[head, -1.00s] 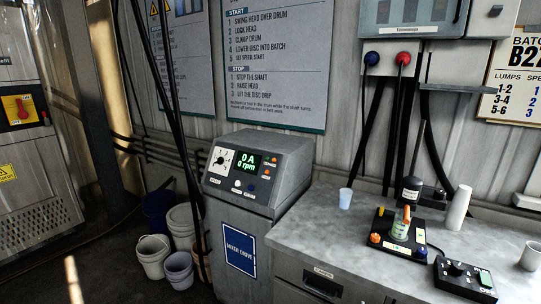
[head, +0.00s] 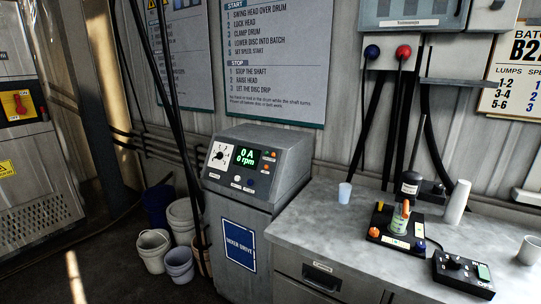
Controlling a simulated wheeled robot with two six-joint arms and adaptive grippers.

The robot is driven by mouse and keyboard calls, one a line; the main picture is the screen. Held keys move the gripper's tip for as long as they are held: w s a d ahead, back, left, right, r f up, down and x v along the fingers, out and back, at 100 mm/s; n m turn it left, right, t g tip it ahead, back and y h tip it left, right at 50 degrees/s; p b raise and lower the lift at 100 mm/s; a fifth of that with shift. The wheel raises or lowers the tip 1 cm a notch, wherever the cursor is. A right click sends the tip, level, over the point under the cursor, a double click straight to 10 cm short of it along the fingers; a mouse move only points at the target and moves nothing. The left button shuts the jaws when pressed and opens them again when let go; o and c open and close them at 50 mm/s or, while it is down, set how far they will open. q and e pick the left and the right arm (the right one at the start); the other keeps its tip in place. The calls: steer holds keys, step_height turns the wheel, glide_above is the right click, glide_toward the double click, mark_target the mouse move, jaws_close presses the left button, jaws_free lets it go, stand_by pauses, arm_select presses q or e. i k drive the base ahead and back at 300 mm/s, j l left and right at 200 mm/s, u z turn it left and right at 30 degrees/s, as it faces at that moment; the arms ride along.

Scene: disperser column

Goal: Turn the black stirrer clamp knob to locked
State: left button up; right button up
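A small bench stirrer stands on the grey bench at right in the head view. It has a dark motor head (head: 411,184) with a pale label, and an upright black rod behind it. A dark clamp part (head: 434,189) shows beside the head, but it is too small to make out the clamp knob or its setting. Below the head, a cup with a green and white label (head: 399,222) and an orange top stands on a black base plate (head: 383,240). Neither of my grippers is in view.
A black control box (head: 463,272) with a dark knob sits at the bench's front right. White cups (head: 344,192) and a pale roll (head: 457,202) stand nearby. The grey mixer drive cabinet (head: 258,170) is left of the bench. Several buckets (head: 154,250) stand on the floor.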

mark_target(438, 188)
steer(key=z, duration=1.25)
steer(key=l+u, duration=0.3)
steer(key=l, duration=0.1)
